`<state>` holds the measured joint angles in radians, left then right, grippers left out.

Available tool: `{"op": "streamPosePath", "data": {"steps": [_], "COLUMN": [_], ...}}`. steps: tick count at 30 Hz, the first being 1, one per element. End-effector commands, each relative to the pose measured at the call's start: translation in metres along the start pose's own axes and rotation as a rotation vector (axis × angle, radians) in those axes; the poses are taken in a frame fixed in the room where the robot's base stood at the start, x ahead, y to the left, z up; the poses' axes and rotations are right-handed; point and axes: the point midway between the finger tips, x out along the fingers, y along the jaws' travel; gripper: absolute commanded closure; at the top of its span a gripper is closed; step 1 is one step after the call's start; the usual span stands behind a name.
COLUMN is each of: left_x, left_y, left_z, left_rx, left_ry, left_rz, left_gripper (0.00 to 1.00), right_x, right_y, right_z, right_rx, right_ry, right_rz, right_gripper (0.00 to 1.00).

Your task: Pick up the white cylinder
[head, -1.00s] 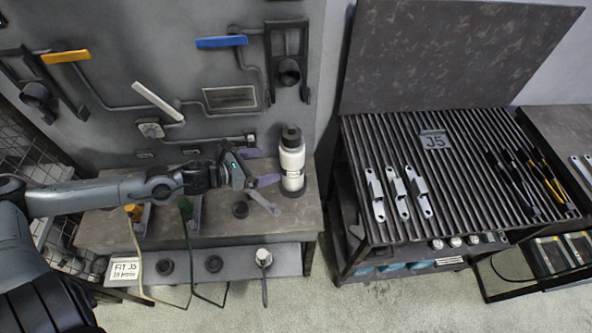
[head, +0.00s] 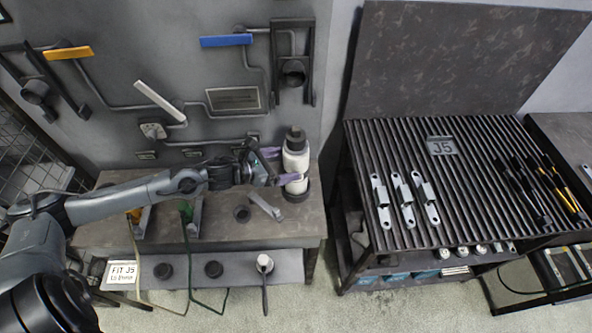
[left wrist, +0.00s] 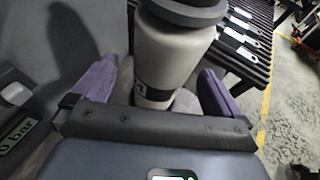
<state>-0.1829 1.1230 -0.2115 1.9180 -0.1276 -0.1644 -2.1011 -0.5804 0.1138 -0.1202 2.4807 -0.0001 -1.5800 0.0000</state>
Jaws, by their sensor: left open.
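The white cylinder (head: 296,162) is a bottle with a black cap. It stands upright in a dark round holder at the right end of the grey bench. My left gripper (head: 282,167) is open at its left side, with purple fingers reaching around the bottle's lower body. In the left wrist view the cylinder (left wrist: 168,55) stands between the two purple fingers of my left gripper (left wrist: 158,85), with some room at the sides. Its base is partly hidden by the gripper. My right gripper is not in view.
The grey bench (head: 225,222) carries a loose bracket and a dark round holder. A back panel (head: 190,70) with pipes and coloured levers stands close behind. To the right, across a gap, a ribbed table (head: 390,150) holds three galvanized brackets (head: 403,200) and several tools.

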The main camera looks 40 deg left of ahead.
Motion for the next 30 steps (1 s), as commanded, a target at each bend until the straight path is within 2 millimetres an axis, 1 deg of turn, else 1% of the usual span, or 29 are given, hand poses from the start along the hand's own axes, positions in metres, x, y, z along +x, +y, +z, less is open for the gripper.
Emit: {"op": "streamPosePath", "data": {"steps": [5, 12, 15, 19, 25, 26, 30], "left_x": [0.013, 0.040, 0.047, 0.051, 0.051, 0.051, 0.051], "left_y": [-0.002, -0.004, -0.004, -0.005, -0.005, -0.005, -0.005], "left_z": [-0.001, -0.002, -0.003, -0.003, -0.004, -0.004, -0.003], "left_rx": [-0.004, -0.003, -0.002, 0.000, 0.000, 0.000, 0.000], "left_ry": [-0.003, -0.004, -0.002, 0.000, 0.000, 0.000, 0.000], "left_rz": [0.000, 0.002, 0.001, 0.000, 0.000, 0.000, 0.000], "left_gripper": [0.00, 0.00, 0.00, 0.00, 0.00, 0.03, 0.24], "right_x": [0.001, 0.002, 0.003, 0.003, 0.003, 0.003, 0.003], "right_y": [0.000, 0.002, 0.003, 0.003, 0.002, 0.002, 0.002], "right_z": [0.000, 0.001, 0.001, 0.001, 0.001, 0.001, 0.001], "right_rx": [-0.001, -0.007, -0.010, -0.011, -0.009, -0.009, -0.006], "right_ry": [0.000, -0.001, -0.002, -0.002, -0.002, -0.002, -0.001], "right_rz": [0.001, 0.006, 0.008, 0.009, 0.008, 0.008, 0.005], "right_gripper": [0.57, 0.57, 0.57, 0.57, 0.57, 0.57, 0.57]}}
